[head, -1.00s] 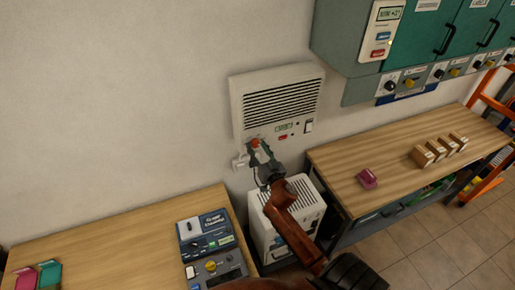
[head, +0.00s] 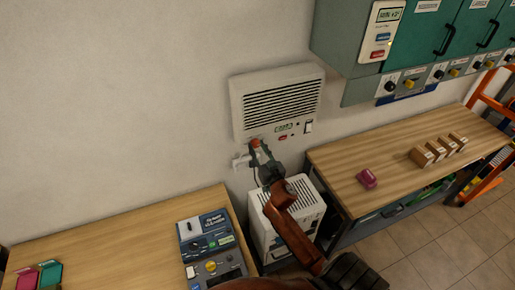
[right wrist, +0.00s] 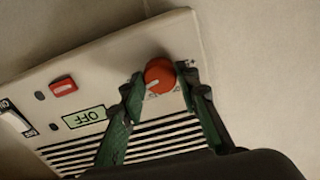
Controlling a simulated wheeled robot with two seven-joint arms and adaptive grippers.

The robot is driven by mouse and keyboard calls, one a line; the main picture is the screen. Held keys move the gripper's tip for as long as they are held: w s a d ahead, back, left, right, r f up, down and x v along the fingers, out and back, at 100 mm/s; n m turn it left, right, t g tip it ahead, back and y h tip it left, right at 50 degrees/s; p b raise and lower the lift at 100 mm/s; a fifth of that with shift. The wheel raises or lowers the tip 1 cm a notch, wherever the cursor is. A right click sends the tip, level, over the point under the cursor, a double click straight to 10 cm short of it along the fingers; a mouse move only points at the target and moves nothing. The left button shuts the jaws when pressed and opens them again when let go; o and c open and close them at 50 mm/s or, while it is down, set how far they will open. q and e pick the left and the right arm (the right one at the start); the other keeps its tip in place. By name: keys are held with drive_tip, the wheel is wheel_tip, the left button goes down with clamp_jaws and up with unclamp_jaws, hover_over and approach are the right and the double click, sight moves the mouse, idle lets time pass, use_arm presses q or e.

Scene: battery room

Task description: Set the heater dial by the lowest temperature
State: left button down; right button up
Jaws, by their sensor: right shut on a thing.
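The white wall heater (head: 275,73) hangs in the middle of the head view, with a slatted grille. Its round red dial (right wrist: 159,73) sits between the two green fingers of my right gripper (head: 256,146), which is shut on it. The dial's white pointer mark shows in the right wrist view. The heater's small display (right wrist: 84,117) reads OFF, upside down there. The cabinet's temperature display (head: 389,15) reads MIN +2°. In the head view my right gripper mostly hides the dial. My left gripper is out of view.
A red button (right wrist: 63,87) and a rocker switch (right wrist: 14,121) sit on the heater beside the dial. A white vented unit (head: 265,232) stands below. The right bench (head: 400,150) holds a magenta item and several small boxes. The left bench (head: 120,240) holds a charger device (head: 206,230).

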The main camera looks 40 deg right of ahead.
drive_tip(key=n+p, duration=0.1)
drive_tip(key=n, duration=0.4)
drive_tip(key=shift+n, duration=2.4)
drive_tip(key=o, duration=1.2)
drive_tip(key=shift+c, duration=0.2)
drive_tip(key=shift+s, duration=0.15)
drive_tip(key=v, duration=1.1)
drive_tip(key=shift+s, duration=0.3)
